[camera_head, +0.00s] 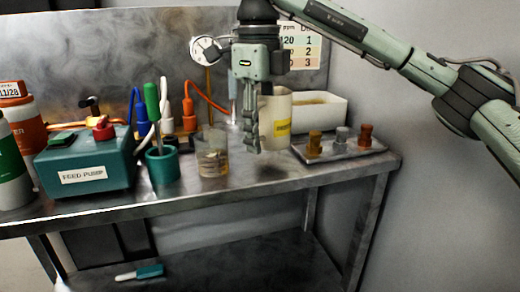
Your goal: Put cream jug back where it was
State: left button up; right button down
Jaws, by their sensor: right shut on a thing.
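The cream jug (277,105) is a pale cylinder with a yellow label. It stands upright at the back right of the steel bench (230,192), in front of the white bin. My right gripper (252,149) points straight down at the jug's left side, with its fingers shut on the jug. The fingers cover the jug's left edge, and the exact contact is hard to see. Whether the jug's base touches the bench is hard to tell. My left gripper is not in view.
A clear beaker (212,158) with brown liquid stands left of the gripper, beside a teal cup (162,168) holding a green-handled tool. The feed pump (88,165) is further left. A white bin (322,112) and a plate with three knobs (345,150) are at right.

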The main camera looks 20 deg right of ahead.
notch_tip(320, 180, down, 3)
jog(key=shift+f, duration=0.1)
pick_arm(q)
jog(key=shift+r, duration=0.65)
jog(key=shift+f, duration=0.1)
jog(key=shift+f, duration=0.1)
pick_arm(e)
jog(key=c, duration=1)
grip_release()
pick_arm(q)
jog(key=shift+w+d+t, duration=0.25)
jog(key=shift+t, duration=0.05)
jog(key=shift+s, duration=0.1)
